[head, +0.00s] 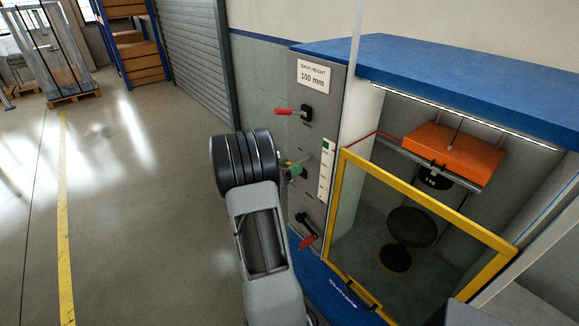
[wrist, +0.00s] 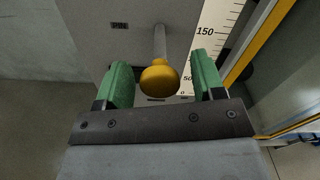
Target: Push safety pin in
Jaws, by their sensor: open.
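The safety pin shows in the wrist view as a yellow round knob (wrist: 159,79) on a grey rod that runs to the grey panel (wrist: 90,50). My gripper (wrist: 160,82) is open, with one green finger on each side of the knob and a gap to both. In the head view my gripper (head: 292,169) is at the side panel of the test machine, and my arm hides much of it.
A red-handled lever (head: 284,112) sits above my gripper and another red handle (head: 308,241) below. A scale strip (head: 327,170) is right of it.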

